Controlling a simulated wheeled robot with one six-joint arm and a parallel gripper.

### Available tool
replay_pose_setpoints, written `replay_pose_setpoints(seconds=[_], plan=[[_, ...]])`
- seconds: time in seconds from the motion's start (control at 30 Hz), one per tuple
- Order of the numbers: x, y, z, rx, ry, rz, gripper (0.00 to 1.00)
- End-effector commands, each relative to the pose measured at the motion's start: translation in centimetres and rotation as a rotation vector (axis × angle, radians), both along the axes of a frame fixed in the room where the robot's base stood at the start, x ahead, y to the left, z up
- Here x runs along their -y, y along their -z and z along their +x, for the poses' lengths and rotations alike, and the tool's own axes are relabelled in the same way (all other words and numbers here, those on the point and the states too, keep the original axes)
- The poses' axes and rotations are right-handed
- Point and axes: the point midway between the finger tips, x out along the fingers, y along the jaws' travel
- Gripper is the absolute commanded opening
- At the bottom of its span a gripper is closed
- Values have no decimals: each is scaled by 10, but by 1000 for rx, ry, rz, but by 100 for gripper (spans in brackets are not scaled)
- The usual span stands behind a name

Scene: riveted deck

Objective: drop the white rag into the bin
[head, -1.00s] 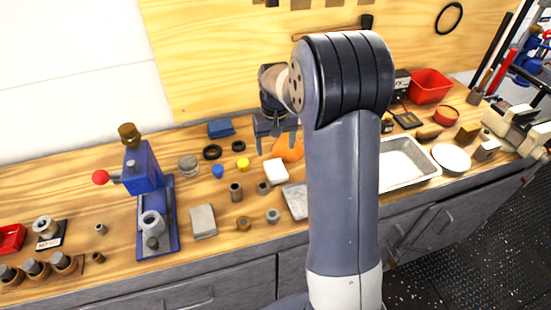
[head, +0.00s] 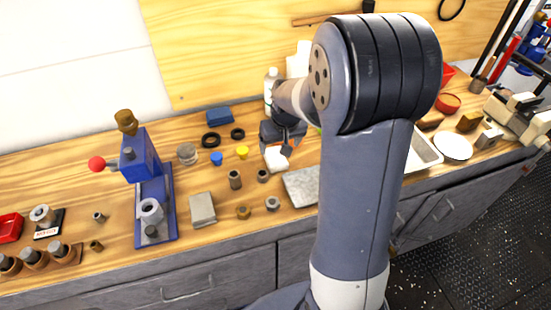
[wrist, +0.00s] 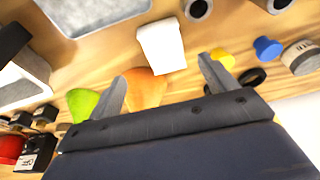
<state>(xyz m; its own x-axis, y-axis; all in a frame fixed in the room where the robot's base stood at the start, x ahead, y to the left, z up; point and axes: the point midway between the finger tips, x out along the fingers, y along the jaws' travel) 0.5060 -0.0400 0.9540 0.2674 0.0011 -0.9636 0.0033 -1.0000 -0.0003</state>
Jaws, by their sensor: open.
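The white rag (head: 276,159) is a small pale folded square on the wooden bench, just below my gripper in the head view. In the wrist view the white rag (wrist: 161,46) lies beyond and between the fingertips. My gripper (head: 281,147) is open and empty, and it also shows in the wrist view (wrist: 165,82). It is close to the rag; I cannot tell whether it touches it. A red open bin (head: 447,74) stands at the back right, mostly hidden behind my arm.
An orange cloth (wrist: 146,88) and a green item (wrist: 82,103) lie beside the white rag. A grey plate (head: 301,186) lies in front. A blue press (head: 147,190) stands left. Small parts surround the rag.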

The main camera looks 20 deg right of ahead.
Motion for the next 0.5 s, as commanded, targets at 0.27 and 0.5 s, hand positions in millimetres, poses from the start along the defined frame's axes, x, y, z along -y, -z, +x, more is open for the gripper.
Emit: replay_pose_setpoints(seconds=[0.27,0.5], plan=[[-1,18,5,-2,-1,0,80],[-7,45,14,-4,-1,0,80]])
